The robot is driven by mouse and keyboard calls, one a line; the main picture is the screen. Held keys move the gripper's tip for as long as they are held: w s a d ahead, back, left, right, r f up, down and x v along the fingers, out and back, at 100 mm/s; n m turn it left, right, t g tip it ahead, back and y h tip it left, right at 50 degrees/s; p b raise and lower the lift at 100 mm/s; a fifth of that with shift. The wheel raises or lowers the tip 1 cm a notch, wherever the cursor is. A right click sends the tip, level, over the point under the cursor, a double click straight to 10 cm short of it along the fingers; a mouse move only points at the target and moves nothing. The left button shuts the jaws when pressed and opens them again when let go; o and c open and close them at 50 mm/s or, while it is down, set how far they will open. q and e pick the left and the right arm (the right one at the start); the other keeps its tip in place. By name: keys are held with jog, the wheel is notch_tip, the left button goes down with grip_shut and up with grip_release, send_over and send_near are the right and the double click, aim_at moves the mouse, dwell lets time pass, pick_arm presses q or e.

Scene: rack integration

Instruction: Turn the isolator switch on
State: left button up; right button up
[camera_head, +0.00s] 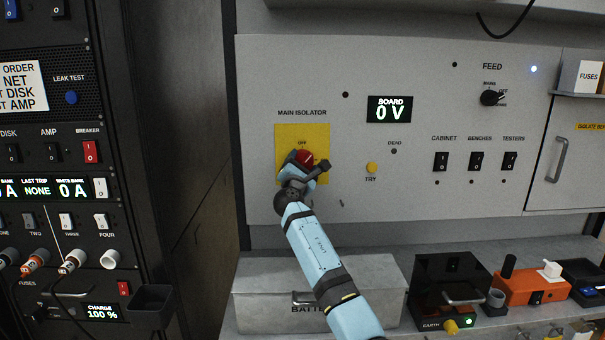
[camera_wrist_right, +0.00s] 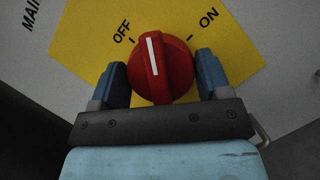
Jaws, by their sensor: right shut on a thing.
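The isolator switch is a round red knob (camera_head: 304,157) on a yellow plate (camera_head: 285,134) under the words MAIN ISOLATOR. My right gripper (camera_head: 304,166) is shut on the knob, and its fingers cover part of it. In the right wrist view, the knob (camera_wrist_right: 160,70) sits between my two blue fingers (camera_wrist_right: 163,82). Its white line points up between the OFF and ON marks, somewhat nearer OFF. The board display (camera_head: 389,109) reads 0 V. My left gripper is not in view.
A yellow TRY button (camera_head: 371,168) is right of the isolator, with black CABINET, BENCHES and TESTERS switches (camera_head: 475,161) further right. A grey battery box (camera_head: 270,290) is on the shelf below. A dark equipment rack (camera_head: 80,120) stands at left.

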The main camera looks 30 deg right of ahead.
jog(key=shift+f+m+g, duration=0.15)
jog(key=shift+m+g, duration=0.15)
jog(key=shift+m, duration=0.4)
jog(key=shift+m+g+b, duration=0.5)
jog(key=shift+m+b, duration=0.15)
jog(key=shift+m, duration=0.45)
jog(key=m+g, duration=0.1)
jog(key=m, duration=0.2)
jog(key=shift+b, duration=0.4)
jog(key=shift+r+m+g+y, duration=0.2)
jog(key=shift+m+g, duration=0.2)
jog(key=shift+m, duration=0.75)
jog(key=shift+r+m+g+y, duration=0.15)
jog(key=shift+m+g, duration=0.25)
jog(key=shift+m, duration=0.75)
jog(key=shift+f, duration=0.1)
jog(key=o, duration=0.9)
jog(key=shift+c, duration=0.2)
jog(key=shift+a, duration=0.1)
jog(key=b+v, duration=0.1)
jog(key=v, duration=1.2)
jog(key=shift+s+a, duration=0.25)
jog(key=shift+a, duration=0.05)
